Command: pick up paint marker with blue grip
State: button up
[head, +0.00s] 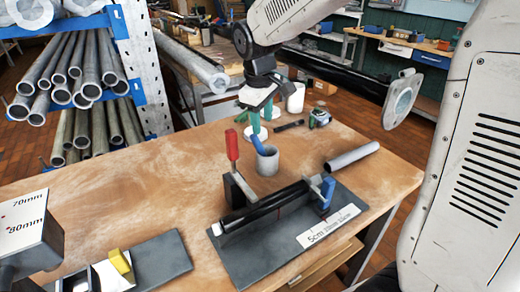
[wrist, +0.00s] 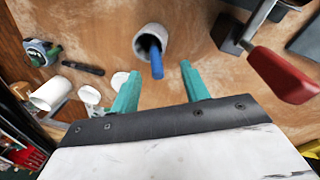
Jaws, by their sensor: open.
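The paint marker with the blue grip stands tilted in a grey cup (head: 267,162) on the workbench; its blue part (head: 257,143) sticks out above the rim. In the wrist view the blue marker (wrist: 156,62) leans out of the cup (wrist: 140,40) toward my gripper. My gripper (head: 260,120) has green fingers and is above the bench, behind the cup in the head view. In the wrist view its fingers (wrist: 160,70) are apart, with the marker's end seen between and slightly beyond their tips. Nothing is held. The marker's lower part is hidden in the cup.
A red-handled clamp (head: 232,147) stands close to the cup's left, on a jig holding a black tube (head: 265,208). A grey pipe (head: 352,157) lies right. A tape measure (head: 320,118), a dark pen-like object (head: 290,125) and a white mug (wrist: 50,93) are nearby.

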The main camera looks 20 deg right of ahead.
jog(key=n, duration=0.1)
send_over(256, 141)
jog(key=f, duration=0.1)
jog(key=a+f, duration=0.1)
jog(key=f, duration=0.1)
jog(key=shift+w, duration=0.15)
jog(key=f, duration=0.2)
jog(key=d+f, duration=0.1)
jog(key=f, duration=0.4)
jog(key=shift+w+d+f, duration=0.25)
jog(key=shift+w+f, duration=0.05)
grip_shut()
